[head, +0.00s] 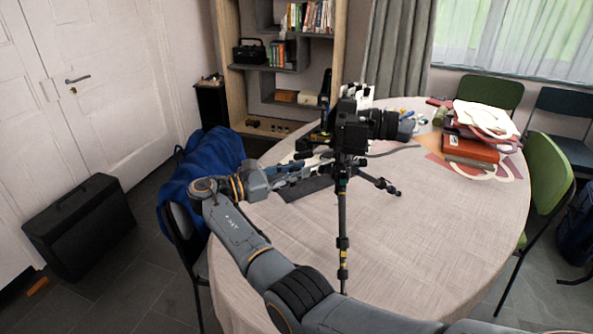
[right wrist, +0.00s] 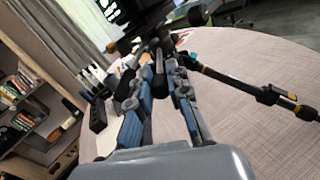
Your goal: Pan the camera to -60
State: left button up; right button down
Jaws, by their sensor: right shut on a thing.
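A black camera (head: 352,130) sits on top of a black tripod (head: 342,225) that stands on the round table. Its lens (head: 384,123) points to the right in the head view. My right gripper (head: 316,168) reaches in from the left, just beside the tripod head. In the right wrist view its fingers (right wrist: 160,82) are closed around a thin dark handle (right wrist: 158,62) running towards the tripod head. Part of the handle is hidden between the fingers. One tripod leg (right wrist: 240,82) stretches to the right. My left gripper is not in view.
The round table (head: 440,225) has a clear front half. Red books and papers (head: 470,148) lie at its back right. A dark rack with pale upright items (right wrist: 97,85) stands near my gripper. A blue jacket (head: 205,160) hangs over a chair at left; green chairs (head: 548,178) stand right.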

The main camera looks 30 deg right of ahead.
jog(key=c, duration=1.3)
grip_release()
jog(key=shift+o, duration=0.2)
jog(key=a, duration=0.7)
jog(key=shift+a, duration=0.2)
